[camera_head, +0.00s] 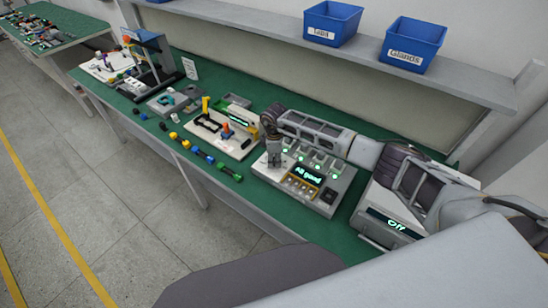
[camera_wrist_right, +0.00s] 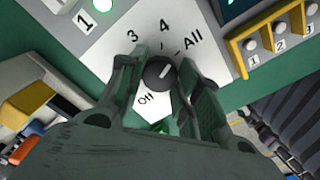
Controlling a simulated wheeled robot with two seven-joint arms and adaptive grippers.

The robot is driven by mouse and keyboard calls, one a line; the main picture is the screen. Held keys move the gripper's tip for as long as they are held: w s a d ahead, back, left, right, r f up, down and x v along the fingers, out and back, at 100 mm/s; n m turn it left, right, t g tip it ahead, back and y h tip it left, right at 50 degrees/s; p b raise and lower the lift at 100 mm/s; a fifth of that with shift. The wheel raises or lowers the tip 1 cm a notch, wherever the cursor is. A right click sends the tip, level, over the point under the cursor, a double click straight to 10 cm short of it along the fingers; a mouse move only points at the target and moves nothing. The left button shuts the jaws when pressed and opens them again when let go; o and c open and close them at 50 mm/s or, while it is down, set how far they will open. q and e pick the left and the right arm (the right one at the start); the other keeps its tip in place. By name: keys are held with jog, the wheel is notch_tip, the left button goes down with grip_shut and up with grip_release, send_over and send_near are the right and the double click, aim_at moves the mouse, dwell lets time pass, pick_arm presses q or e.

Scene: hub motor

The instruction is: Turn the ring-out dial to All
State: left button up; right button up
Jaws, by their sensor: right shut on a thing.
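The ring-out dial (camera_wrist_right: 160,73) is a dark round knob on a white panel (camera_wrist_right: 112,50), with Off, 3, 4 and All printed around it. My right gripper (camera_wrist_right: 163,82) has its two fingers on either side of the knob and is shut on it. A small light mark shows on the knob, but I cannot tell clearly which label it points at. In the head view my right gripper (camera_head: 272,145) reaches down onto the left part of the test box (camera_head: 322,203), hiding the dial. The box's display (camera_head: 307,172) reads "All good". My left gripper is out of view.
Green indicator lights (camera_head: 334,176) show on the test box. A grey unit (camera_head: 385,218) reading "Off" stands to its right. Small coloured parts (camera_head: 203,156) and a white fixture (camera_head: 220,135) lie to the left. Blue bins (camera_head: 332,22) sit on the shelf above.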

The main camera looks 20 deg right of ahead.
aim_at(274, 160)
jog(key=shift+m+p, duration=0.4)
jog(key=shift+m, duration=0.8)
jog(key=o, duration=1)
jog(key=shift+o, duration=0.2)
jog(key=shift+r, duration=0.1)
notch_tip(274, 160, up, 12)
dwell(1.6)
